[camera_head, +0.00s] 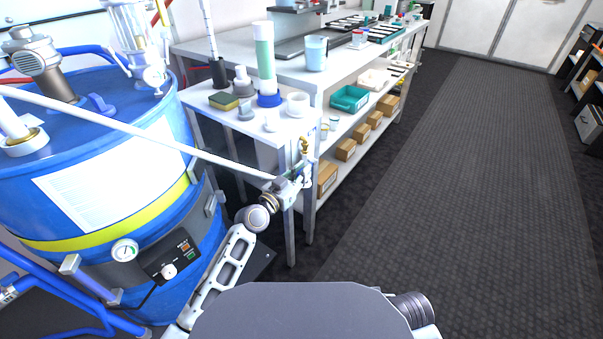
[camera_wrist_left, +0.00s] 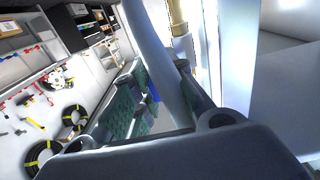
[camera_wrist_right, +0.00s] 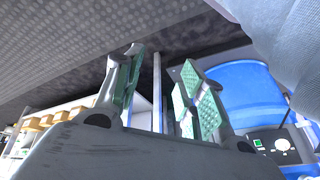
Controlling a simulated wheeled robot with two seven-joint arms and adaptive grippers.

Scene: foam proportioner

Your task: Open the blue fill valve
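My left gripper (camera_head: 299,176) is at the front corner post of the bench, just below a small brass fitting (camera_head: 304,146). A long white pipe (camera_head: 130,129) runs across the head view and reaches this gripper. In the left wrist view, the pipe (camera_wrist_left: 160,55) passes across the left fingers (camera_wrist_left: 165,85), hiding part of them and the gap. A small blue patch (camera_wrist_left: 154,92) shows beside the pipe; I cannot tell if it is the valve handle. No blue fill valve is clearly identifiable. My right gripper (camera_wrist_right: 160,90) is open and empty, its pads wide apart.
A large blue drum (camera_head: 90,215) with a yellow band stands at the left. The white bench (camera_head: 190,47) carries bottles and cups, with a teal bin (camera_head: 349,99) and cardboard boxes (camera_head: 345,150) on the shelves below. The dark floor (camera_head: 470,200) to the right is clear.

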